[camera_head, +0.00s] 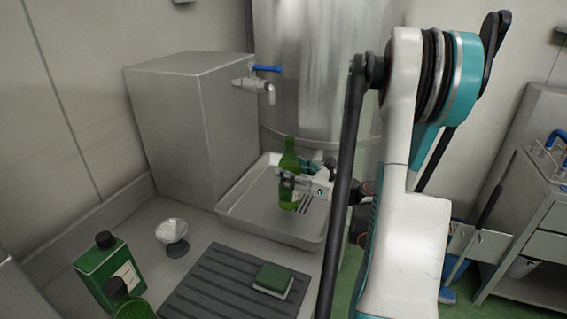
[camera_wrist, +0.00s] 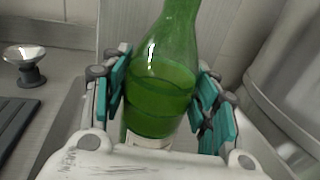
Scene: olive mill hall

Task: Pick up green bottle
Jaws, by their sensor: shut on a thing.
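The green bottle (camera_head: 289,161) is upright at the metal tray (camera_head: 228,213). In the wrist view the green bottle (camera_wrist: 162,80) stands between the teal finger pads, with liquid inside and a pale label low down. My gripper (camera_head: 298,180) is shut on the bottle's body from the right side; in the wrist view my gripper (camera_wrist: 160,92) has pads on both sides of it. The bottle's lower part is partly hidden by the gripper. I cannot tell whether its base touches the tray.
A metal tank (camera_head: 185,120) with a blue-handled tap (camera_head: 262,78) stands behind the tray. On the counter are a square green bottle (camera_head: 100,262), another green bottle (camera_head: 122,300), a small funnel (camera_head: 172,232), a dark ribbed mat (camera_head: 215,290) and a green sponge (camera_head: 273,278).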

